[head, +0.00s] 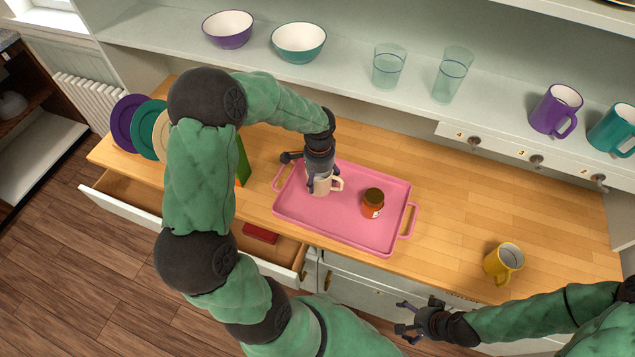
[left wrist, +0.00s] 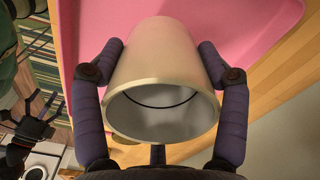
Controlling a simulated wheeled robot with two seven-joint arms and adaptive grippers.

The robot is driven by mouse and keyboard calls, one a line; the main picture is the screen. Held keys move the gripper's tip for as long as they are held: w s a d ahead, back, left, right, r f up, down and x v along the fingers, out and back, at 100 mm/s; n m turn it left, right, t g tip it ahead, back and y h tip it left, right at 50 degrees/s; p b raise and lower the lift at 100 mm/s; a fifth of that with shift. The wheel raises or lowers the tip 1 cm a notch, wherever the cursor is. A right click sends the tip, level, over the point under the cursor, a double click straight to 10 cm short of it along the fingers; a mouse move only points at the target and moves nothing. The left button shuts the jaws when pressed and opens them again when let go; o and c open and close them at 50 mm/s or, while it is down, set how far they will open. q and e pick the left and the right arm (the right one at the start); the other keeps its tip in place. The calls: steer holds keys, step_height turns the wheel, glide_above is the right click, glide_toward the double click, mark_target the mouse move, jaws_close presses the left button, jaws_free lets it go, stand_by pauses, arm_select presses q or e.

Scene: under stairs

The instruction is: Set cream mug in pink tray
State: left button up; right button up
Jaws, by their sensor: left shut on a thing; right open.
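The cream mug (head: 324,186) is at the left part of the pink tray (head: 350,230), upright or nearly so, with its handle to the right. My left gripper (head: 319,182) comes down from above and is shut on the mug. In the left wrist view the mug (left wrist: 165,60) sits between the fingers of my left gripper (left wrist: 163,75), with the pink tray (left wrist: 265,25) behind it. I cannot tell whether the mug's base touches the tray. My right gripper (head: 412,320) is open and empty in front of the counter.
A jar with a dark lid (head: 372,203) stands in the tray, right of the mug. A yellow mug (head: 503,262) stands on the counter (head: 470,200) at the right. Plates (head: 147,130) are at the left. A drawer (head: 140,207) is open below. Bowls, glasses and mugs stand on the shelf (head: 350,90).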

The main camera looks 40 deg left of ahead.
arm_select(q)
steer(key=shift+w+a+f, duration=0.25)
steer(key=shift+a+f, duration=0.25)
steer(key=shift+f, duration=0.15)
steer(key=shift+w+a+f+b, duration=0.1)
steer(key=shift+f+b, duration=0.1)
steer(key=shift+f, duration=0.7)
steer(key=shift+w+a+f+b, duration=0.1)
steer(key=shift+f+b, duration=0.1)
steer(key=shift+f, duration=0.65)
steer(key=shift+s, duration=0.1)
steer(key=shift+f, duration=0.2)
steer(key=o, duration=1.7)
steer(key=shift+r, duration=0.1)
